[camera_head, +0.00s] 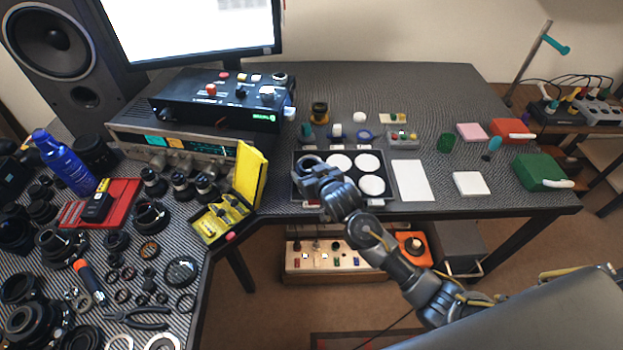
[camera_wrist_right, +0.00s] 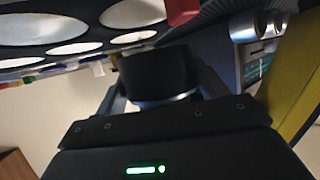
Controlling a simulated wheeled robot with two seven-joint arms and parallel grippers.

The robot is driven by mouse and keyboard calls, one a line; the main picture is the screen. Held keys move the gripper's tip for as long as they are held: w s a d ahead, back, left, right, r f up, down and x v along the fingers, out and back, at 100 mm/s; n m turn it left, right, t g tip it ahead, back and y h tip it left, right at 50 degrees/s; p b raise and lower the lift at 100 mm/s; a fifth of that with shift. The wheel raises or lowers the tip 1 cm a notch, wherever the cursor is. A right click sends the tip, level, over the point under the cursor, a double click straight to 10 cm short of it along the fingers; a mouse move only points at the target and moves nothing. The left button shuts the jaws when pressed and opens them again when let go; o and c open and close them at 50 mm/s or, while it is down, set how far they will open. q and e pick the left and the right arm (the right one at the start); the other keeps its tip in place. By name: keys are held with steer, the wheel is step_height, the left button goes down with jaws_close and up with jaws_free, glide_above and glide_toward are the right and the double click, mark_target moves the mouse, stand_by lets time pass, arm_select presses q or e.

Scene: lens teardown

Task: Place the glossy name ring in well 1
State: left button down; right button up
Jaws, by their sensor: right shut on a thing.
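The black tray (camera_head: 383,152) on the desk has round white wells. Its right-hand wells show clearly, and my right gripper covers much of its left side. My right gripper (camera_head: 314,172) is over the tray's upper left corner, shut on a dark ring (camera_head: 309,161). In the right wrist view the ring (camera_wrist_right: 158,76) is a dark, short cylinder between the two fingers, with a pale lower edge. White wells (camera_wrist_right: 133,13) show beyond it. I cannot tell whether the ring touches the tray, or read its name. The left gripper is not in view.
An open yellow case (camera_head: 249,178) stands left of the tray. A white pad (camera_head: 412,180) lies to its right. Lens parts and tools crowd the left desk. The back right of the desk is clear.

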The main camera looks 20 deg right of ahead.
steer(key=shift+w+d+f, duration=0.1)
steer(key=shift+w+f, duration=0.05)
steer(key=shift+f, duration=1.65)
steer(key=o, duration=1)
steer(key=v, duration=1.2)
